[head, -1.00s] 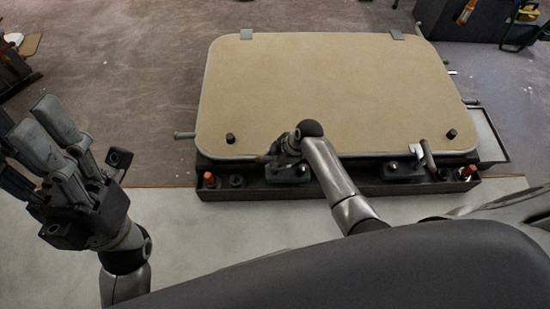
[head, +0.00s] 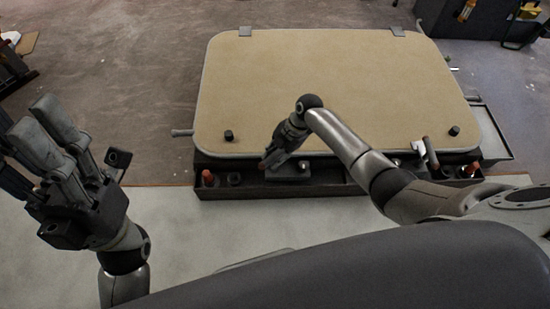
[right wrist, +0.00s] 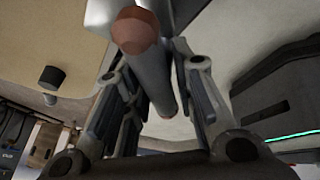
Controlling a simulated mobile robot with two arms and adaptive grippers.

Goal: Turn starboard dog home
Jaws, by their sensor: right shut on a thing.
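The hatch lid (head: 330,85) is a tan panel with a grey rim, lying shut on a dark frame. Two dogs sit along its near edge. My right gripper (head: 270,160) is at the left-hand dog (head: 289,172). It is shut on that dog's handle, a grey bar with a reddish-brown end, which runs between the fingers in the right wrist view (right wrist: 150,75). The gripper hides much of this dog in the head view. The right-hand dog (head: 424,152) shows a raised handle and is untouched. My left gripper (head: 40,130) is open and empty at far left.
A dark tray (head: 330,186) along the near edge holds orange-topped items (head: 208,177) and black knobs. Two black stops (head: 229,135) stand on the lid's near corners. Hinges sit at its far edge. The floor left of the hatch is clear.

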